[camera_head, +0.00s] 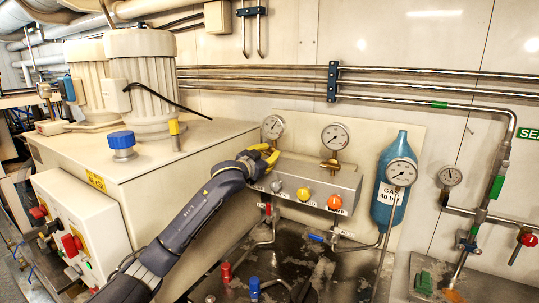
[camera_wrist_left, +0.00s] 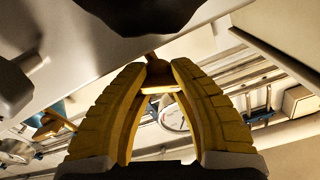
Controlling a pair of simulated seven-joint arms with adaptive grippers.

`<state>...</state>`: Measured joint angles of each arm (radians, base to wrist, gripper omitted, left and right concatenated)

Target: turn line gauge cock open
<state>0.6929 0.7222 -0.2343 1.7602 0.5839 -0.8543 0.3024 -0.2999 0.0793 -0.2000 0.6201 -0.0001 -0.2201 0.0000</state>
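My left gripper (camera_head: 264,157), with yellow fingers, is at the back left top edge of the grey valve block, just below the left round gauge (camera_head: 273,127). In the left wrist view the fingertips (camera_wrist_left: 159,72) are close together, with a small brownish-brass piece (camera_wrist_left: 157,68) between them, seemingly the cock under that gauge. They appear to touch it on both sides. The gauge face (camera_wrist_left: 172,117) shows between the fingers. In the head view the fingers hide this cock, so its handle angle cannot be told. My right gripper is not in view.
The valve block (camera_head: 322,180) carries a grey, a yellow and an orange knob. A second gauge (camera_head: 335,136) with a brass cock (camera_head: 332,165) stands to the right. Beyond are a third gauge (camera_head: 401,172) and a blue bottle (camera_head: 388,203). A beige cabinet (camera_head: 160,150) flanks my arm.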

